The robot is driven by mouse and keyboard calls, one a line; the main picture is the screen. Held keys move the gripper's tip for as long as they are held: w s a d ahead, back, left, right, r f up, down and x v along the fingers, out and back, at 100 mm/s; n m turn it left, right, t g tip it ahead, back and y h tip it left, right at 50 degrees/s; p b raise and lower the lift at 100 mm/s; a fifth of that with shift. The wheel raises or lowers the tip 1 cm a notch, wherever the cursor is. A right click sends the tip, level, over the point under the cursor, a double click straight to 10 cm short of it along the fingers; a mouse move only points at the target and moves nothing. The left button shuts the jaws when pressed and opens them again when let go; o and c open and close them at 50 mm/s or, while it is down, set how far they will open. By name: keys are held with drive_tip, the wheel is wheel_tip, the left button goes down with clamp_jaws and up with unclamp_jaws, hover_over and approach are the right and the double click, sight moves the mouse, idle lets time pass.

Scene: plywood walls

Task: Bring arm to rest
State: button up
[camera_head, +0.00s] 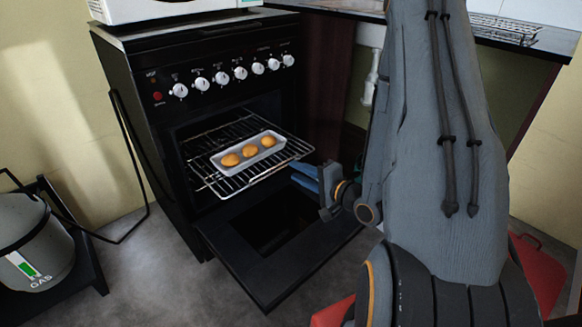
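My arm (440,150) stands large in the right half of the view, its grey link upright in front of the counter. My gripper (306,181) shows at the left of the arm, with blue fingers pointing left towards the oven rack. It is beside the rack's right front corner and apart from the tray. The fingers are too small and overlapped to tell whether they are open. A light tray (222,169) with three golden-brown pieces (250,151) sits on the wire rack (236,184).
The black oven (145,130) has its door (280,275) folded down, under and left of my gripper. A white appliance (150,8) sits on top. A gas cylinder (50,245) stands at the left. A counter (530,55) is behind my arm. Grey floor is clear at the front left.

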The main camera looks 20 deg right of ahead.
drive_tip(key=shift+v, duration=0.95)
drive_tip(key=w+a+n+g+h, duration=0.1)
drive_tip(key=w+a+n+g, duration=0.35)
drive_tip(key=a+n, duration=0.3)
drive_tip(key=s+a+r+n+g+h, duration=0.2)
drive_tip(key=s+a+r+n+g, duration=0.25)
drive_tip(key=a, duration=0.45)
drive_tip(key=s+a+r+n+g, duration=0.2)
drive_tip(key=s+a+r+n, duration=0.15)
drive_tip(key=s, duration=0.45)
drive_tip(key=s+a+r+n+g+h, duration=0.15)
drive_tip(key=s+a, duration=0.25)
drive_tip(key=s, duration=0.4)
drive_tip(key=s+a+r+n+g, duration=0.3)
drive_tip(key=s+a+r, duration=0.1)
drive_tip(key=s, duration=0.4)
drive_tip(key=d+r+m+p, duration=0.2)
drive_tip(key=d+r+p, duration=0.6)
drive_tip(key=r+p, duration=0.2)
drive_tip(key=d+r+m+p, duration=0.3)
drive_tip(key=d+r+p, duration=0.5)
drive_tip(key=p, duration=0.7)
wheel_tip(320, 180, up, 2)
drive_tip(key=shift+s+r+m, duration=0.2)
drive_tip(key=shift+s+m, duration=0.1)
drive_tip(key=shift+s, duration=0.1)
